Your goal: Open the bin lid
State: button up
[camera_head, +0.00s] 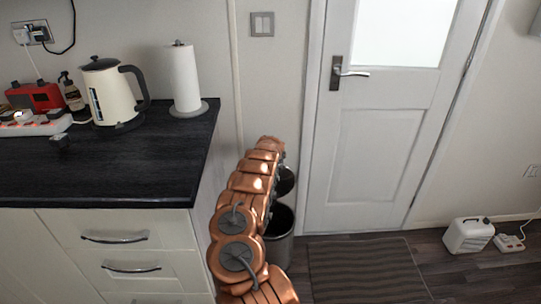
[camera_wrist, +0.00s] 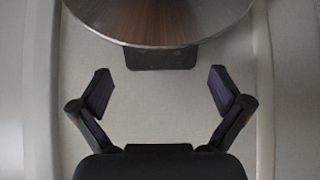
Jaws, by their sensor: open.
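The bin (camera_head: 283,250) stands on the floor beside the counter's end in the head view, partly hidden by my copper arm. Its round top looks open and dark inside. A dark round shape (camera_head: 287,180) stands above and behind the opening and looks like the raised lid. In the wrist view my gripper (camera_wrist: 158,80) is open, its two dark fingers spread with nothing between them. Beyond the fingertips, at the top, is a round brushed-metal surface (camera_wrist: 160,22), probably part of the bin, with a dark tab (camera_wrist: 160,57) below its edge. The fingers cannot be made out in the head view.
The black counter (camera_head: 130,170) with white drawers is on the left, holding a kettle (camera_head: 108,92) and a paper towel roll (camera_head: 181,78). A white door (camera_head: 372,150) is behind. A striped mat (camera_head: 365,270) and a white canister (camera_head: 467,236) are on the floor at right.

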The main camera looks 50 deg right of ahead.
jog(key=v, duration=1)
jog(key=shift+a+r, duration=0.15)
jog(key=shift+a, duration=0.15)
jog(key=shift+s, duration=0.1)
